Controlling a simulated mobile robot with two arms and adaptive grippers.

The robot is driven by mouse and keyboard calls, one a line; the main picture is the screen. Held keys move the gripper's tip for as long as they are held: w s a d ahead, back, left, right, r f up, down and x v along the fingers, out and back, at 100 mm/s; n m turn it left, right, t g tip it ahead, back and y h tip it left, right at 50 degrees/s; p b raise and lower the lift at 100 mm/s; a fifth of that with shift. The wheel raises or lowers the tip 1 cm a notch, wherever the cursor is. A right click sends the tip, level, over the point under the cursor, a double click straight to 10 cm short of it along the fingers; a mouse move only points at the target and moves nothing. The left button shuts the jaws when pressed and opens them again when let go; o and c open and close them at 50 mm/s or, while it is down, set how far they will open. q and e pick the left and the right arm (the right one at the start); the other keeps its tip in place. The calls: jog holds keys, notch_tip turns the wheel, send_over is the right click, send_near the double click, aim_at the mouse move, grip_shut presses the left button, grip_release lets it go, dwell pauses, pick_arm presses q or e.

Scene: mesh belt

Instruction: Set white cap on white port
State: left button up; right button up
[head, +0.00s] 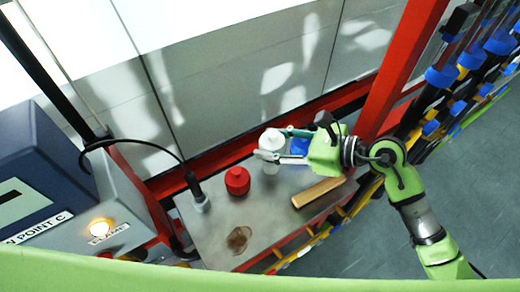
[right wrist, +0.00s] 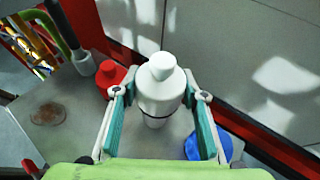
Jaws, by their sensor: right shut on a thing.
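The white cap (right wrist: 160,90), a rounded body with a small knob on top, stands upright between the teal-padded fingers of my right gripper (right wrist: 162,112). In the head view the white cap (head: 271,140) is at the back of the grey table, with my right gripper (head: 272,153) closed on it from the right. A pale piece, probably the white port (head: 271,167), shows just under the cap. In the right wrist view a dark line runs below the cap; I cannot tell whether the cap touches the port. My left gripper is not in view.
A red capped piece (head: 237,181) stands left of the white cap, and a blue one (head: 300,146) stands right, partly behind my gripper. A wooden bar (head: 318,192), a brown disc (head: 238,239) and a cabled plug (head: 199,196) are on the grey table (head: 215,222). A wall panel rises behind.

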jog(key=shift+f, duration=0.25)
jog(key=shift+s+f+b, duration=0.2)
jog(key=shift+f+b, duration=0.05)
jog(key=shift+b, duration=0.15)
notch_tip(320, 180, down, 4)
jog(key=b, duration=0.2)
jog(key=shift+r+b, duration=0.2)
jog(key=shift+b, duration=0.1)
jog(key=shift+f+b, duration=0.35)
jog(key=shift+f, duration=0.15)
pick_arm(q)
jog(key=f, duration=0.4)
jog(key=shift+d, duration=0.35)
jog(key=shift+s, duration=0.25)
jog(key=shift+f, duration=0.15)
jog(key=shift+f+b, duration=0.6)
jog(key=shift+b, duration=0.05)
pick_arm(e)
jog(key=shift+f, duration=0.5)
